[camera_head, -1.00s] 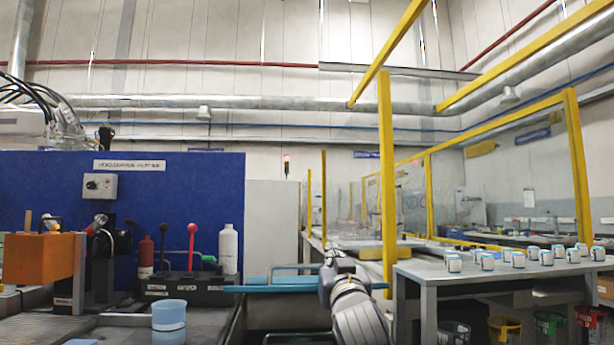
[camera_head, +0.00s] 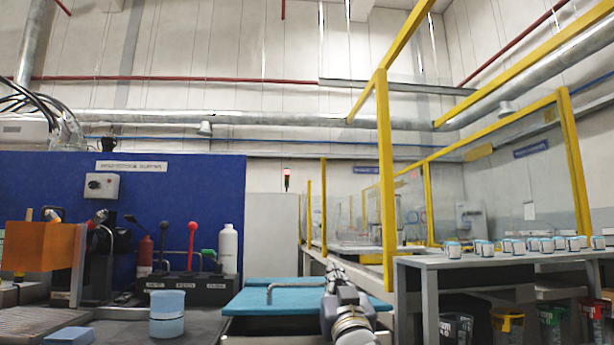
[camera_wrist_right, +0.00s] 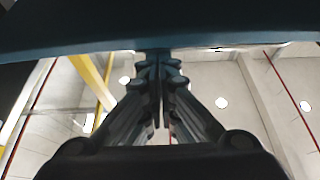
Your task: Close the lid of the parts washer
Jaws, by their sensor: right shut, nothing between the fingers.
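The parts washer's lid (camera_head: 262,299) is a flat teal panel with a grey bar handle (camera_head: 290,285) on top. In the head view its upper face shows, sloping slightly toward me; the tank under it is mostly hidden. My right gripper (camera_head: 336,270) is in front of the lid's right half and covers part of it. In the wrist view its shut, empty fingers (camera_wrist_right: 160,62) point at the lid's dark teal edge (camera_wrist_right: 80,32), which crosses the top of the picture. I cannot tell whether they touch. My left gripper is out of view.
Left of the lid are a bench with a blue cup-shaped container (camera_head: 167,318), a lever box (camera_head: 185,289), a white bottle (camera_head: 228,249) and an orange block (camera_head: 40,248). A yellow-framed guard post (camera_head: 386,180) and a table (camera_head: 480,261) with several small jars stand close on the right.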

